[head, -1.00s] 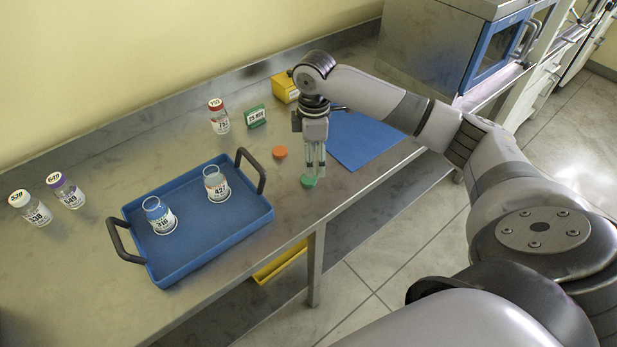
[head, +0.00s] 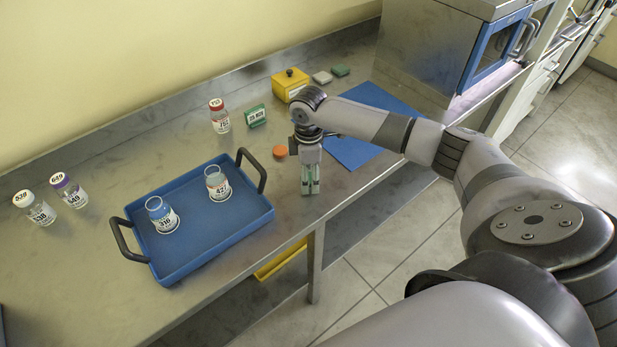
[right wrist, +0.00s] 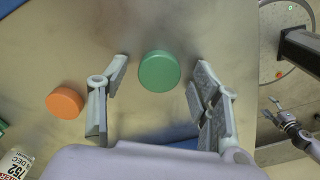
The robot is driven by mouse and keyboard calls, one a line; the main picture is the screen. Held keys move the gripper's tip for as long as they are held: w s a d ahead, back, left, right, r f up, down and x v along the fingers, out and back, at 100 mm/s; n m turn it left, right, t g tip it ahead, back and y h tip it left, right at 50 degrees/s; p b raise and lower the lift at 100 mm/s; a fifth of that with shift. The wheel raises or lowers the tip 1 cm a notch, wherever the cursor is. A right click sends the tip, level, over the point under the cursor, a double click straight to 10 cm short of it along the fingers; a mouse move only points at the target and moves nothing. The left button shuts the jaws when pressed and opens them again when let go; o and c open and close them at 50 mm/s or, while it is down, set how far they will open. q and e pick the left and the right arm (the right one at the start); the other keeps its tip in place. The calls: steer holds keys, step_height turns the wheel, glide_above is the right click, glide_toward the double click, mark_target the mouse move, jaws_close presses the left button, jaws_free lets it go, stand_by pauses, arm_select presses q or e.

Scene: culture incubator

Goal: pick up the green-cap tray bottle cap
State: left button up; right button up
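The green cap (right wrist: 159,71) lies on the steel bench between the tips of my right gripper in the right wrist view. My right gripper (head: 310,189) points down at the bench near its front edge, and its fingers are open with a gap on both sides of the cap. In the head view the fingers mostly hide the cap.
An orange cap (head: 280,151) lies just behind the right gripper. A blue mat (head: 352,151) lies to the right. Two more bottles (head: 68,190) stand at the left.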

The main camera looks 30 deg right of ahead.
steer(key=c, duration=0.7)
steer(key=shift+r, duration=0.1)
